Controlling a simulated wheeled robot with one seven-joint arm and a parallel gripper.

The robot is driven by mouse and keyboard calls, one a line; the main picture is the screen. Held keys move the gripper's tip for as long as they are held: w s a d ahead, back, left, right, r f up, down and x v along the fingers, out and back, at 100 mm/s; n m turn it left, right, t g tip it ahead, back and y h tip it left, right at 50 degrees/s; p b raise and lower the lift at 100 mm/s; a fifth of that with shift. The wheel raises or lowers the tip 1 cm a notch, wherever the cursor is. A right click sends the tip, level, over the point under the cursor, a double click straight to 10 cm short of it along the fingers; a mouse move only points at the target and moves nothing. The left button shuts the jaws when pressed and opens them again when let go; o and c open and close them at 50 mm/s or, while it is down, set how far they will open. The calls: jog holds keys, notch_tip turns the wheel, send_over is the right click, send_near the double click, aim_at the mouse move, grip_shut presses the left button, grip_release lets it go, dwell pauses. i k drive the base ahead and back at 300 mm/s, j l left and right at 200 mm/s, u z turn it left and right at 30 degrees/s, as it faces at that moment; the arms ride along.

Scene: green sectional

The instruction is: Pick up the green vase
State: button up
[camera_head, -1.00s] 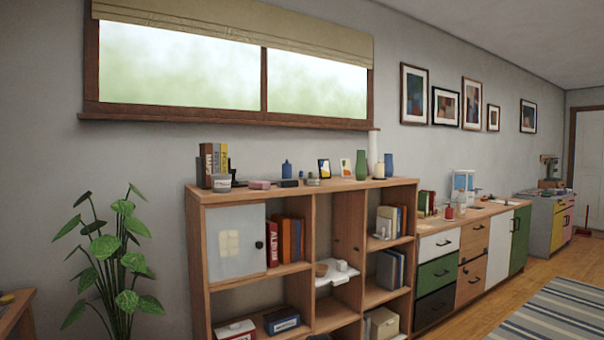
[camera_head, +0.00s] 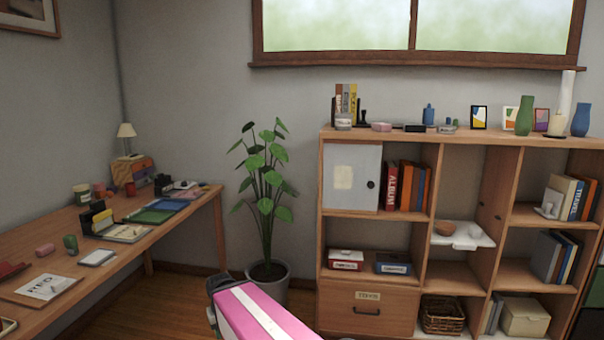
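The green vase (camera_head: 524,116) stands upright on top of the wooden shelf unit (camera_head: 470,137), toward its right end. It is tall, with a narrower neck. A small framed picture is just behind it on the left, and another frame is on its right. A white candle-like column and a blue vase (camera_head: 580,120) stand farther right.
A wooden desk (camera_head: 120,262) with many small items runs along the left. A potted plant (camera_head: 267,277) stands between desk and shelf.

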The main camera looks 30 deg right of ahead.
aim_at(523, 126)
jog(key=k+l+u, duration=0.15)
jog(key=l+u, duration=0.25)
jog(key=k+l+u, duration=0.35)
jog(key=l, duration=0.2)
jog(key=k+l+u, duration=0.2)
jog(key=l+u, duration=0.2)
jog(key=k+l+u, duration=0.4)
jog(key=k+l+z, duration=0.1)
jog(key=k, duration=0.65)
jog(key=k+l+z, duration=0.1)
jog(key=k, duration=0.65)
